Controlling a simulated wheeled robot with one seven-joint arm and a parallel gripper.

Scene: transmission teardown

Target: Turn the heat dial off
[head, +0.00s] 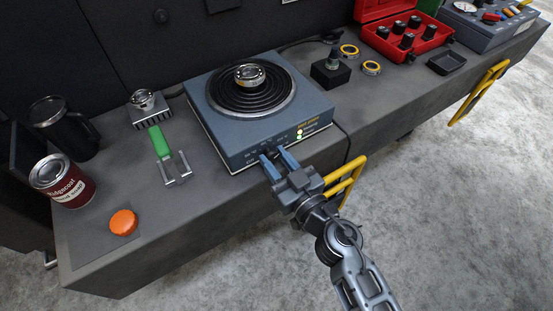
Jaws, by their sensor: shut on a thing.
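The blue hot plate (225,142) stands on the grey bench, with a metal ring part (249,74) resting on its black round heating surface (232,100). Its front panel carries printed markings and small lit lamps (299,133). My gripper (273,158) is at this front panel, its two blue fingers shut on the dark heat dial (268,153). The fingers hide most of the dial, and I cannot tell which setting it points to.
Right are a small black block (331,74), yellow rings (349,50) and an open red case (402,45). Yellow handles (345,180) project from the bench front.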

